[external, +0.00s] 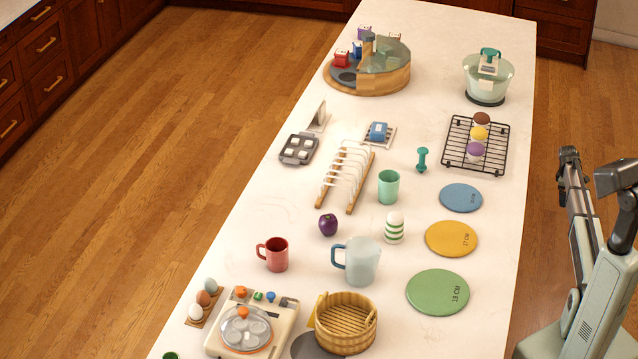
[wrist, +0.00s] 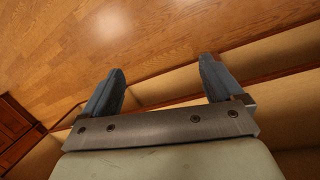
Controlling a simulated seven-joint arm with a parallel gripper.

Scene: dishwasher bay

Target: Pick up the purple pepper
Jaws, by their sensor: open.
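A purple round object with a short stem, which looks like the purple pepper (external: 328,225), sits on the white counter left of the middle in the external view. It stands between the red mug and the wooden rack, apart from both. My gripper (wrist: 160,80) is open and empty in the wrist view, its two fingers wide apart over the floor and a cabinet side. In the external view my arm is at the right, off the counter's right edge and far from the pepper. The pepper is not in the wrist view.
Near the pepper stand a red mug (external: 276,255), a clear blue-handled jug (external: 362,265), a striped egg-like object (external: 394,229), a teal cup (external: 388,187) and a wooden rack (external: 346,178). Coloured discs (external: 451,239) lie to the right. The counter (external: 245,240) is clear left of the pepper.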

